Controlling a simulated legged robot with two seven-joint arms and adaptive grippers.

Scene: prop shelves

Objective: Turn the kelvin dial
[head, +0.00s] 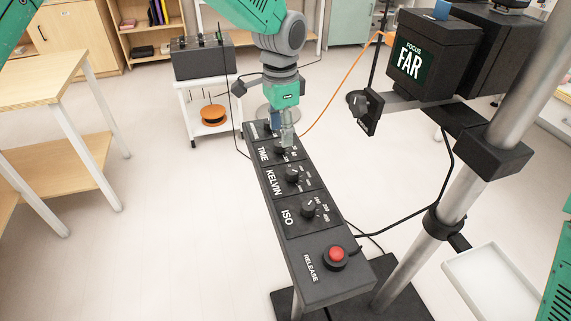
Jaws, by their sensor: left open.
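The kelvin dial (292,175) is a small black knob on the long black control panel (335,285), in the section labelled KELVIN with white marks around it. My left gripper (283,141) is open, pointing down over the far part of the panel, at the time dial (279,148) just beyond the kelvin dial. The fingers partly cover the time dial, and I cannot tell whether they touch it. The kelvin dial is uncovered. My right gripper is not in view.
The ISO dial (309,209) and a red release button (336,254) are on the panel's near part. A black box reading FOCUS FAR (411,63) and a metal pole (430,230) stand to the right. Cables hang near the panel. A white tray (492,285) is at lower right.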

